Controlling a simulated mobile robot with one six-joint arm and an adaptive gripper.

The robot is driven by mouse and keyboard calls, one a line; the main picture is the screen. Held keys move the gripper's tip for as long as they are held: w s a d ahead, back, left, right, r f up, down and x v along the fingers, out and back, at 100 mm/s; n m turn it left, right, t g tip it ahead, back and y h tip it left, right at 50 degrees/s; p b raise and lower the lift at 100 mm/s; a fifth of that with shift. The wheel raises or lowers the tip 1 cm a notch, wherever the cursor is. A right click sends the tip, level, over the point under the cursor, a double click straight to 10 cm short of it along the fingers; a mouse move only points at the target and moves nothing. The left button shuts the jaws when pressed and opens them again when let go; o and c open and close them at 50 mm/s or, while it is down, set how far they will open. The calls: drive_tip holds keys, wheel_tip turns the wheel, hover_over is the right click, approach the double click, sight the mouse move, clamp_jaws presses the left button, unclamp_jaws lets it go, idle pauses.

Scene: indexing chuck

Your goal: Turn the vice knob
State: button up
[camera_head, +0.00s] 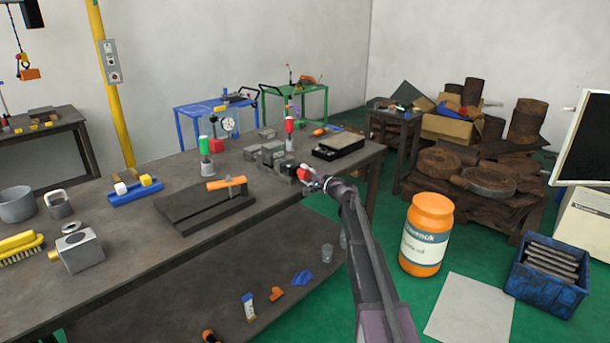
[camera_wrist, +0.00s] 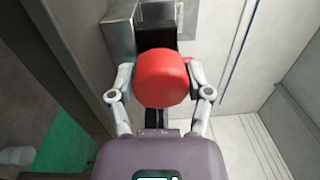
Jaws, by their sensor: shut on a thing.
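The red vice knob (camera_wrist: 164,79) sits between the two fingers of my gripper (camera_wrist: 162,88) in the wrist view, with a finger against each side. In the head view the red knob (camera_head: 306,173) shows small at the end of my arm, and my gripper (camera_head: 318,182) covers part of it. The grey vice (camera_head: 271,153) stands behind the knob on the workbench. In the wrist view its metal body (camera_wrist: 107,30) and a dark part behind the knob show at the top.
The workbench (camera_head: 120,262) holds a dark plate with an orange-handled tool (camera_head: 228,183) left of the vice. An orange jar (camera_head: 427,236) and a blue crate (camera_head: 548,276) stand on the green floor to the right.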

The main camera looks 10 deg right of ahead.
drive_tip(key=n, duration=0.5)
drive_tip(key=shift+w+n, duration=0.15)
drive_tip(key=shift+n, duration=0.25)
drive_tip(key=n, duration=0.4)
drive_tip(key=shift+p, duration=0.35)
drive_tip(key=n, duration=0.9)
drive_tip(key=shift+g+h+p, duration=0.3)
drive_tip(key=o, duration=1.1)
drive_tip(key=shift+o, duration=0.2)
